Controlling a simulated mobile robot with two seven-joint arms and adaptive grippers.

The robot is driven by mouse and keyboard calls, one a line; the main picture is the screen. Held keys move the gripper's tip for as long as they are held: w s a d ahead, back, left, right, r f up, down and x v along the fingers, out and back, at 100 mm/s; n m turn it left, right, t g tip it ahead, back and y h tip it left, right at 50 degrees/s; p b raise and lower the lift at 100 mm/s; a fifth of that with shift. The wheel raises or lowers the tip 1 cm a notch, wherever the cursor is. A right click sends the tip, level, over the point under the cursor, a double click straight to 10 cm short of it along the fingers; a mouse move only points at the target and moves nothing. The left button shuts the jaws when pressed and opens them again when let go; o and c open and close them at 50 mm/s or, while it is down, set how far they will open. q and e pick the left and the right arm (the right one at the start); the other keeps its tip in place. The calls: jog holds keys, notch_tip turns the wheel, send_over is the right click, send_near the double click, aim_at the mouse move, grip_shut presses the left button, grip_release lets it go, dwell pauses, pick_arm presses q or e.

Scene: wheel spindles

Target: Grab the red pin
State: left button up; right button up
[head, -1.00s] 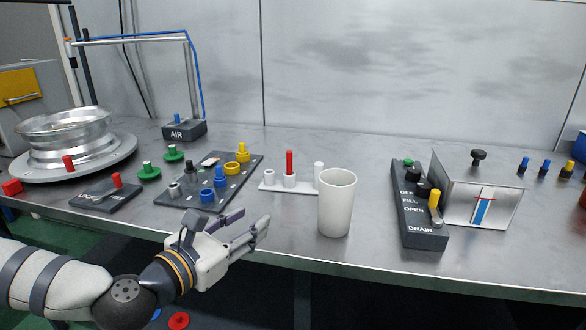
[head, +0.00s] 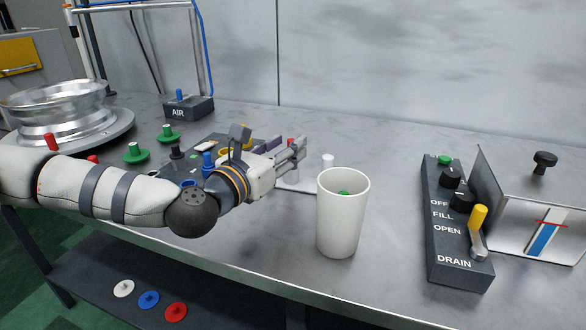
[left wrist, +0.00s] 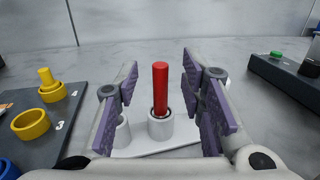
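The red pin (left wrist: 160,88) stands upright in a white socket (left wrist: 160,127) on a white base plate (left wrist: 140,148) in the left wrist view. My left gripper (left wrist: 164,95) is open, with its purple-padded fingers on either side of the pin. Clear gaps show between the pin and both pads. In the head view the left gripper (head: 292,153) reaches over the white base plate (head: 300,186) and hides most of the pin; only a bit of red (head: 290,141) shows behind the fingers. My right gripper is not in view.
A tall white cup (head: 342,215) stands just right of the left gripper, with something green inside. A dark control box (head: 452,250) with knobs is farther right. A dark tray with yellow fittings (left wrist: 38,124) lies to the left. The table between cup and control box is clear.

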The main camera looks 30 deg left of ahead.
pick_arm(q)
jog(key=shift+w, duration=1.25)
grip_shut()
